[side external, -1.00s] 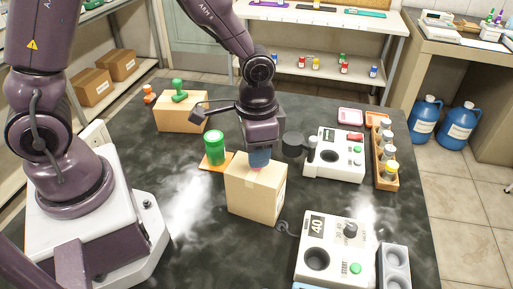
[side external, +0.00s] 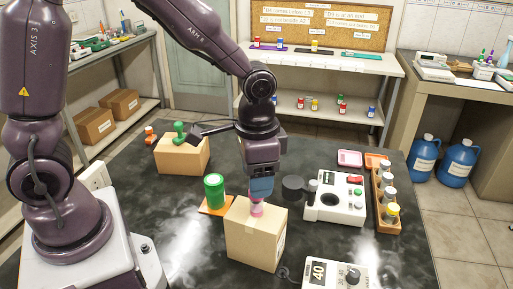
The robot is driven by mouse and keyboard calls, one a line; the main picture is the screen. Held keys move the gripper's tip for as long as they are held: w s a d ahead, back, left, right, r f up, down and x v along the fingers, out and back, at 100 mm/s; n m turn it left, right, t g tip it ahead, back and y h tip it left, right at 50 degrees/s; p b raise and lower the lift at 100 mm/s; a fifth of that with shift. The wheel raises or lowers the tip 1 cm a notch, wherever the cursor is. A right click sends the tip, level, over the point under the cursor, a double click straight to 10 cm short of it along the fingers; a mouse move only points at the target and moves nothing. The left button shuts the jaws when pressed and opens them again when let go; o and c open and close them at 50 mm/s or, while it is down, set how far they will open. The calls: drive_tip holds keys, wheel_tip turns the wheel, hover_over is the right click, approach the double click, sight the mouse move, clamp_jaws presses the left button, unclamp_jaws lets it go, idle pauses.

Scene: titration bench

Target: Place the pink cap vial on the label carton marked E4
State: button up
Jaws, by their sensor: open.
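The pink cap vial (side external: 257,208) stands on top of a tan carton (side external: 250,243) at the middle of the bench and appears to touch its top face. Its cap shows pink, and its upper end is close under my gripper. My gripper (side external: 260,194) points down directly above the vial, with its blue fingers around or just over the vial's top. The jaws are open. No E4 mark can be read on this carton. Another tan carton (side external: 183,157) stands at the back left with a green stamp (side external: 180,133) on it.
A green cylinder (side external: 213,189) on an orange pad (side external: 214,208) stands just left of the carton. A white device (side external: 335,203) and a wooden vial rack (side external: 386,213) are to the right. Another device (side external: 335,275) is at the front.

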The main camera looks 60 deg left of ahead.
wheel_tip(320, 180, up, 7)
drive_tip(key=s+a+r+n+t, duration=0.3)
drive_tip(key=s+a+r+t, duration=0.2)
drive_tip(key=s, duration=0.6)
drive_tip(key=shift+s+a+r+n+t, duration=0.3)
drive_tip(key=shift+a+r, duration=0.75)
drive_tip(key=shift+r, duration=0.35)
